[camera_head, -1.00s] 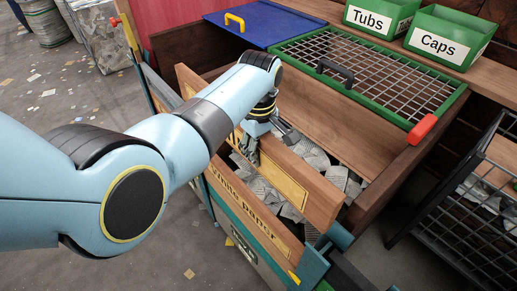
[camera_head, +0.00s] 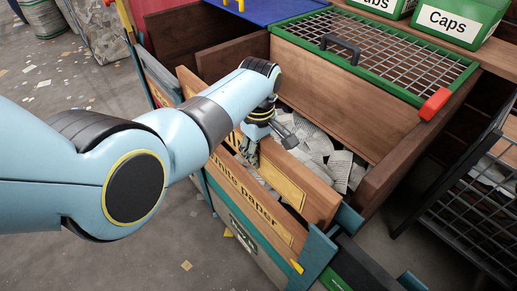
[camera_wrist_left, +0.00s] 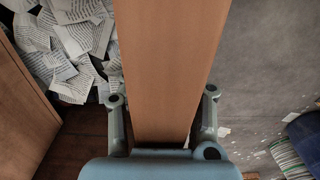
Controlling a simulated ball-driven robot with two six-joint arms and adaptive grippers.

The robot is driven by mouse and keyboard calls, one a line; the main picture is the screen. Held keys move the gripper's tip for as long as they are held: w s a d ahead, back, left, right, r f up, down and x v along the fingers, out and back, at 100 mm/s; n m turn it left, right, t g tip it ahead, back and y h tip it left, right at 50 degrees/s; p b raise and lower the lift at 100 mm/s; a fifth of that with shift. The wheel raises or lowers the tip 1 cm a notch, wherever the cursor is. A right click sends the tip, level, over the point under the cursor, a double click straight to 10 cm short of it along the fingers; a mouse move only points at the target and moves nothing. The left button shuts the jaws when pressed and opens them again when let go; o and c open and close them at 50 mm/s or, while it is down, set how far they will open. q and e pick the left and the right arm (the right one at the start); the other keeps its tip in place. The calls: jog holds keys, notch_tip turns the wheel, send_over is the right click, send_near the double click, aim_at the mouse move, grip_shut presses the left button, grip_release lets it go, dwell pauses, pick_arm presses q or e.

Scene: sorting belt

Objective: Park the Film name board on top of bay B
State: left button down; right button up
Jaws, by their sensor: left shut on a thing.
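My left gripper (camera_head: 252,145) is shut on a long wooden board (camera_head: 318,199) with a yellow label, seen edge-up. The arm and gripper hide part of the label, so I cannot read its name. In the left wrist view the two fingers (camera_wrist_left: 160,112) clasp both faces of the board (camera_wrist_left: 165,60). The board lies across the open front of a wooden bay, behind the front panel marked White paper (camera_head: 245,196). No sign for bay B is readable. My right gripper is out of view.
Crumpled printed paper (camera_head: 318,145) fills the bay behind the board. A green-framed grid lid (camera_head: 400,55) with a black handle and red grip covers the back. A green Caps box (camera_head: 462,27) stands beyond. A black wire rack (camera_head: 470,215) is at right.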

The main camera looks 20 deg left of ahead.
aim_at(259, 145)
pick_arm(q)
jog(key=shift+w+f+b, duration=0.15)
jog(key=shift+f+b, duration=2.65)
jog(key=shift+f, duration=1)
jog(key=shift+f, duration=0.15)
jog(key=shift+f+b, duration=0.4)
jog(key=shift+b, duration=0.05)
jog(key=c, duration=1.5)
grip_release()
jog(key=shift+f, duration=0.15)
jog(key=o, duration=0.4)
jog(key=shift+o, duration=0.7)
jog(key=shift+s, duration=0.25)
notch_tip(259, 145, up, 12)
jog(key=shift+w+r, duration=0.1)
